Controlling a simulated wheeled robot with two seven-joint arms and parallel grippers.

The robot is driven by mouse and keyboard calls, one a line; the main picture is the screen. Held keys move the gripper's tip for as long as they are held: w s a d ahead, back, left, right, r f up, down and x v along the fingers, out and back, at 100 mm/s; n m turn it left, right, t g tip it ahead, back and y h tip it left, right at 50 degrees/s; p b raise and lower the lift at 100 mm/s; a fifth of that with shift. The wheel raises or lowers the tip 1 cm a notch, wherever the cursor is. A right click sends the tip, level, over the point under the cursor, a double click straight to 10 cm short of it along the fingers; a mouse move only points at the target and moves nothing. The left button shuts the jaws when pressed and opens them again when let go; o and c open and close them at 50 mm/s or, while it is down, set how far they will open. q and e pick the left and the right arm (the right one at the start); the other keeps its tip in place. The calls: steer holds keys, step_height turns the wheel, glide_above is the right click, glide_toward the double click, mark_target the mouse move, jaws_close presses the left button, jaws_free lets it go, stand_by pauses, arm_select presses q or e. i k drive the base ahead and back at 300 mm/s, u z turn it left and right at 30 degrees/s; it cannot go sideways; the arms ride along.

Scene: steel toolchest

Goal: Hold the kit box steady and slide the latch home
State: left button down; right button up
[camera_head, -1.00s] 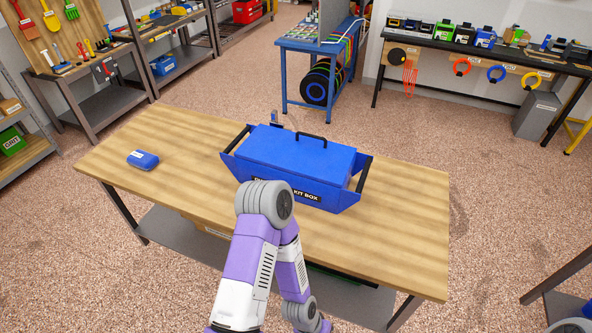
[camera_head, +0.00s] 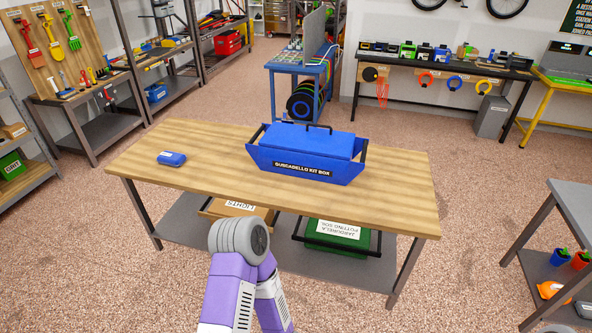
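The blue kit box (camera_head: 304,171) stands upright on the wooden workbench, a little right of its middle. Its blue lid (camera_head: 310,139) is on, with a black handle on top and a black bar at each end. The latch cannot be made out from here. One of my arms, purple and white with a grey joint, rises from the bottom in front of the bench, below and apart from the box. Neither of my grippers shows in the view.
The wooden workbench (camera_head: 220,170) has free room left and right of the box. A small blue case (camera_head: 171,158) lies on its left. On the shelf below are a cardboard box (camera_head: 236,209) and a green crate (camera_head: 338,237). A grey shelf unit (camera_head: 565,215) stands at the right.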

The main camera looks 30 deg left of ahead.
mark_target(285, 120)
steer(key=u, duration=0.7)
steer(key=i, duration=0.5)
steer(key=u, duration=0.7)
steer(key=i, duration=0.95)
steer(key=z, duration=0.2)
